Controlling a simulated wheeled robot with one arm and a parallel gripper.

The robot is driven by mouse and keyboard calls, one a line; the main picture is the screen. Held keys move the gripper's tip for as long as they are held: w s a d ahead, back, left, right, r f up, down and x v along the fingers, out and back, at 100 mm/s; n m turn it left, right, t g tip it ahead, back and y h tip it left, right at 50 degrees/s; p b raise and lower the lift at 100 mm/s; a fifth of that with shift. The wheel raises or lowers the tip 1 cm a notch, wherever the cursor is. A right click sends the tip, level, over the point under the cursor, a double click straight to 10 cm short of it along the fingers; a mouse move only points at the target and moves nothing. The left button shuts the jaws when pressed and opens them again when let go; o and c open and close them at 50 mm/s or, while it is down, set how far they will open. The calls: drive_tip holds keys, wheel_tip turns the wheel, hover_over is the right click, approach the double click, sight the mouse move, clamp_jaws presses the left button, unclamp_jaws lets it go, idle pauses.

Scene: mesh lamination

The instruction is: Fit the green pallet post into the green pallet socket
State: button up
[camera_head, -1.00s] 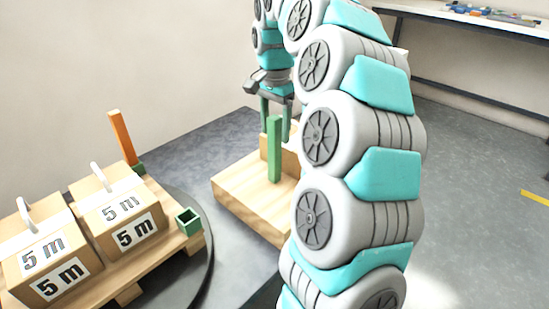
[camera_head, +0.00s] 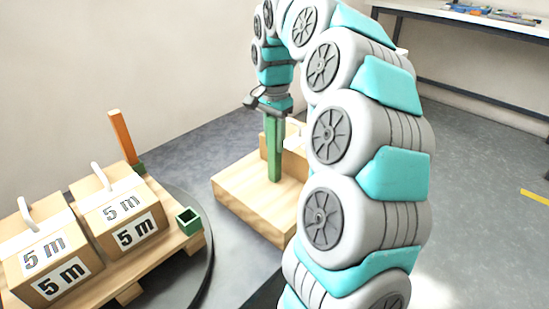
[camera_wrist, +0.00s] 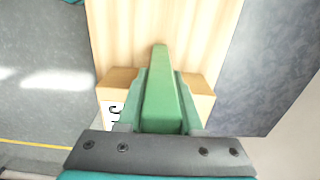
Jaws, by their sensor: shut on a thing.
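The green pallet post (camera_head: 274,150) stands upright over the wooden block at the centre of the head view. My gripper (camera_head: 273,118) is shut on its upper part from above. In the wrist view the post (camera_wrist: 162,95) lies between the two green fingers of my gripper (camera_wrist: 161,98). I cannot tell whether its lower end touches the wood. The green pallet socket (camera_head: 188,221) is a square, open-topped, empty holder at the near right corner of the pallet on the left.
The pallet (camera_head: 165,254) rests on a dark round plate (camera_head: 207,262) and carries two boxes (camera_head: 122,217) with white handles. An orange post (camera_head: 122,138) stands in another green socket at its back corner. A wooden platform (camera_head: 240,207) with a box on it lies right of the pallet.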

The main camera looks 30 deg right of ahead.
clamp_jaws()
drive_tip(key=shift+r, duration=0.1)
idle(0.9)
